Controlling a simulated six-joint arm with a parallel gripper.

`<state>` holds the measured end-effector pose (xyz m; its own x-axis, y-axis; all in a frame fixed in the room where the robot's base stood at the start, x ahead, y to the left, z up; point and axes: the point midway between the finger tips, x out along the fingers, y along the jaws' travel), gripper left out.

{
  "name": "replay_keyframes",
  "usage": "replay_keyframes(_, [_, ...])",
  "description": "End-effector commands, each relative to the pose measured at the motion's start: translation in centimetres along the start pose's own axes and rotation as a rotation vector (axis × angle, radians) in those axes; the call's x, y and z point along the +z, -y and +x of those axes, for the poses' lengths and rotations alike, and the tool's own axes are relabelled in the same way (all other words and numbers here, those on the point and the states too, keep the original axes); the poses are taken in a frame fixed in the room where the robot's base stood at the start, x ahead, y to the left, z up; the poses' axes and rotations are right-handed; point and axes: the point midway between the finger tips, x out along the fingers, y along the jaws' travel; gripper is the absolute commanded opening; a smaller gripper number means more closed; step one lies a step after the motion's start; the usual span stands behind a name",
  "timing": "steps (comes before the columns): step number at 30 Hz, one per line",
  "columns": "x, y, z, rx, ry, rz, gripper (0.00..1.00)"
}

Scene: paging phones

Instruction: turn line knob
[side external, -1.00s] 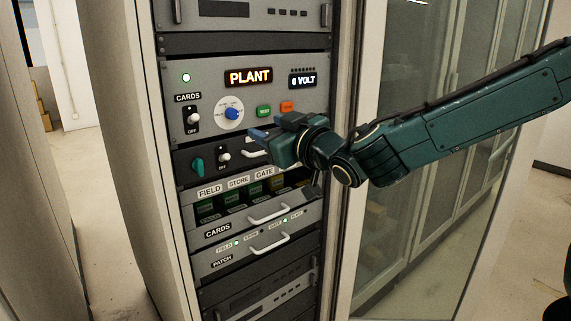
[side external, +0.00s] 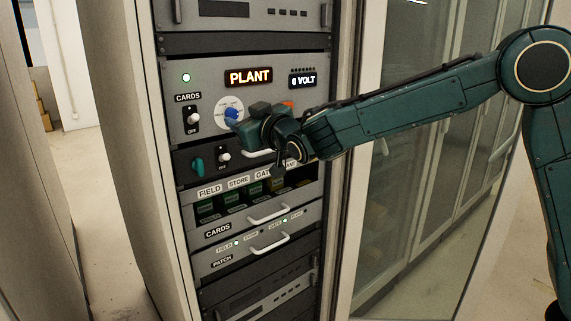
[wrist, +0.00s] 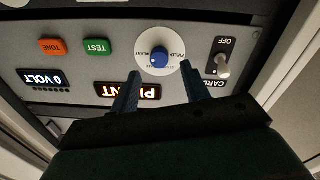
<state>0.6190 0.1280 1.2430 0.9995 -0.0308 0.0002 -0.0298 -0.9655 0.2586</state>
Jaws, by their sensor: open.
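The line knob is a blue round knob on a white dial (wrist: 175,48) on the grey rack panel. In the wrist view the knob (wrist: 159,58) lies beyond and between my fingertips. In the side view the knob (side external: 232,113) shows just left of my gripper (side external: 237,119), whose fingers overlap the dial's lower edge. In the wrist view my gripper (wrist: 160,83) has its two blue fingers spread apart with nothing between them. I cannot tell from the side view whether a finger touches the knob.
The lit PLANT display (side external: 248,77) and the 0 VOLT display (side external: 303,81) are above. A CARDS toggle switch (side external: 192,119) is left of the dial. The green TEST button (wrist: 97,46) and orange TONE button (wrist: 52,46) are near. Below are a teal knob (side external: 197,166) and drawer handles (side external: 268,213).

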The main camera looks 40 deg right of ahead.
Motion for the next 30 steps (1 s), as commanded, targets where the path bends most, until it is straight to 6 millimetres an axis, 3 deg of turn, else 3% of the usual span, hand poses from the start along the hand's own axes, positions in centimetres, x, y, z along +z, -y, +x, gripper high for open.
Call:
replay_keyframes(9, [0.0, -0.1, 3.0, 0.001, 0.000, 0.000, 0.46])
replay_keyframes(23, [0.0, 0.0, 3.7, 0.000, 0.001, 0.000, 0.46])
replay_keyframes(24, [0.0, 0.0, 3.7, 0.000, 0.001, 0.000, 0.44])
replay_keyframes(30, [0.0, 0.0, 3.7, 0.000, 0.000, 0.000, 0.05])
